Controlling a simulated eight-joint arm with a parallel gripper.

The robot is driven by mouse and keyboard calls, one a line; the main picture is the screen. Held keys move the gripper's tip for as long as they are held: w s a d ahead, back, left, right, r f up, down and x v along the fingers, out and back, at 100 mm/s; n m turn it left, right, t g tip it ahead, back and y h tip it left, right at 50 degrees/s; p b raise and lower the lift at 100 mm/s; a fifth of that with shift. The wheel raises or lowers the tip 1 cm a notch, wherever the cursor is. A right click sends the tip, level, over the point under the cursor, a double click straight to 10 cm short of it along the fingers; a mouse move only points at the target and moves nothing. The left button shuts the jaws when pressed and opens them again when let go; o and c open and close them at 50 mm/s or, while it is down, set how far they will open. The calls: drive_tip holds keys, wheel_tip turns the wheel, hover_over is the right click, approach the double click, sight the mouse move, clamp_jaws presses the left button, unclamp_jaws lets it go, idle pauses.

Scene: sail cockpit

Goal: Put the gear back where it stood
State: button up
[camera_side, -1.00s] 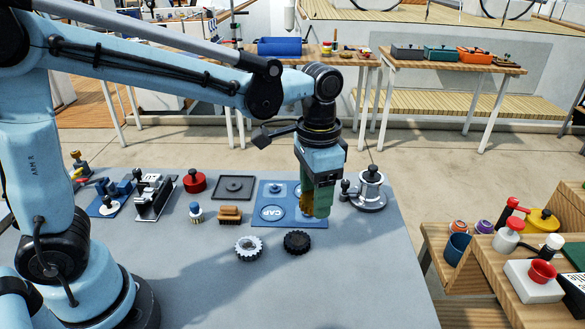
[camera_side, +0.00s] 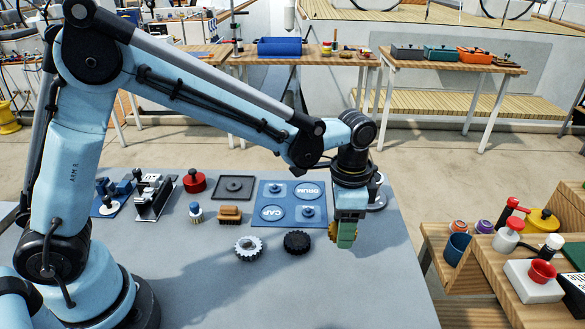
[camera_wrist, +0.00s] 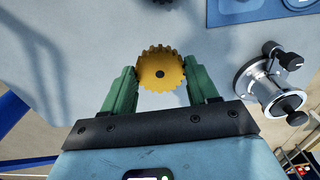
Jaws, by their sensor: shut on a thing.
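A yellow toothed gear (camera_wrist: 162,69) with a dark centre hole sits between the two green fingers of my gripper (camera_wrist: 160,88) in the wrist view. In the side view my gripper (camera_side: 345,232) is shut on this gear, and the gear's yellow edge (camera_side: 332,231) shows at its left. My gripper is just right of the blue board (camera_side: 263,190), which has pegs and circles marked DRUM and CAP. A silver gear (camera_side: 249,248) and a black gear (camera_side: 297,242) lie on the grey table, left of my gripper. The gap under the held gear is hard to judge.
A silver winch (camera_wrist: 275,82) with black knobs stands right of the held gear in the wrist view; my arm partly hides it in the side view. A brush (camera_side: 230,214) and a black tray (camera_side: 234,187) lie left. The front table is clear.

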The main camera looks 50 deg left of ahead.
drive_tip(key=shift+w+a+f, duration=0.5)
drive_tip(key=shift+w+a, duration=0.05)
drive_tip(key=shift+w, duration=0.1)
drive_tip(key=shift+w+f, duration=0.1)
drive_tip(key=shift+f, duration=2)
drive_tip(key=o, duration=1.2)
drive_tip(key=shift+f, duration=0.1)
drive_tip(key=shift+c, duration=0.2)
